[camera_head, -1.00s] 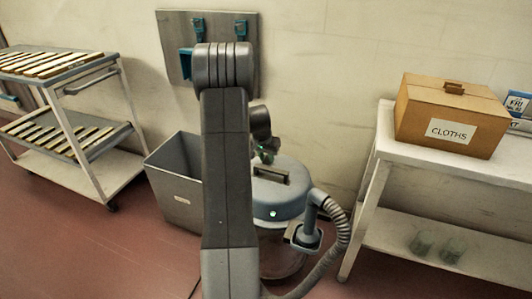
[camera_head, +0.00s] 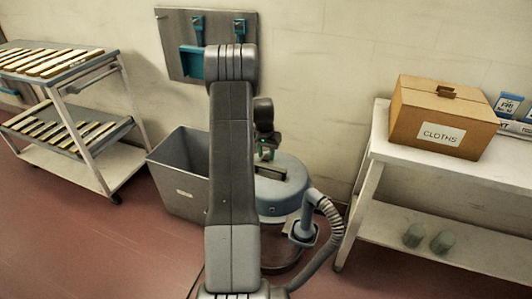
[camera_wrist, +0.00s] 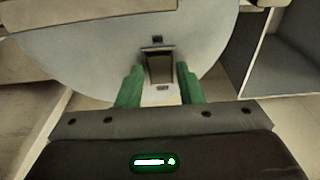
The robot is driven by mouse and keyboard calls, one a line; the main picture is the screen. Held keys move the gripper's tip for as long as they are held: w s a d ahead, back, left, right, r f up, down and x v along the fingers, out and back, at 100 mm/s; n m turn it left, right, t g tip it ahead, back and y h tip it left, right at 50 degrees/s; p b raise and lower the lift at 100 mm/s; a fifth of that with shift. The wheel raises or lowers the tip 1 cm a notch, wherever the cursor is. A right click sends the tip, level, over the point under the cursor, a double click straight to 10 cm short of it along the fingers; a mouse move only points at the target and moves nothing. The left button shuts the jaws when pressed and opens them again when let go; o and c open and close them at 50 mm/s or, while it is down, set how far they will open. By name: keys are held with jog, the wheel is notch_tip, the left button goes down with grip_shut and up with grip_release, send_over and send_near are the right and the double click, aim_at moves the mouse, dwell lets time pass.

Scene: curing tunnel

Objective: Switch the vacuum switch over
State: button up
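The vacuum (camera_head: 288,196) is a drum with a blue-grey lid, standing on the floor behind my arm. Its lid also fills the upper wrist view (camera_wrist: 70,60). The vacuum switch (camera_wrist: 159,68) is a small dark rocker in a pale frame on that lid. My gripper (camera_wrist: 158,88) has two green fingers, apart, one on each side of the switch frame in the picture, with nothing held between them. I cannot tell whether they touch the lid. In the head view my gripper (camera_head: 266,152) is above the lid's back part, partly hidden by my arm.
A grey bin (camera_head: 180,170) stands left of the vacuum. A ribbed hose (camera_head: 330,215) curves down its right side. A rack trolley (camera_head: 95,125) is at the left. A white table (camera_head: 385,150) with a cloths box (camera_head: 442,115) is at the right. A wall panel (camera_head: 175,50) hangs behind.

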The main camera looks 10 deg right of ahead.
jog(key=shift+o, duration=0.9)
notch_tip(320, 180, up, 14)
jog(key=s+a+p, duration=0.1)
jog(key=shift+s+f+p, duration=0.15)
jog(key=shift+s+p, duration=0.1)
jog(key=shift+p, duration=0.15)
jog(key=shift+f, duration=0.1)
jog(key=f, duration=0.4)
jog(key=w+f+b, duration=0.1)
jog(key=f, duration=0.4)
jog(key=d+f+b, duration=0.1)
jog(key=f, duration=0.4)
jog(key=shift+w, duration=0.25)
jog(key=shift+r, duration=0.2)
jog(key=shift+r, duration=0.1)
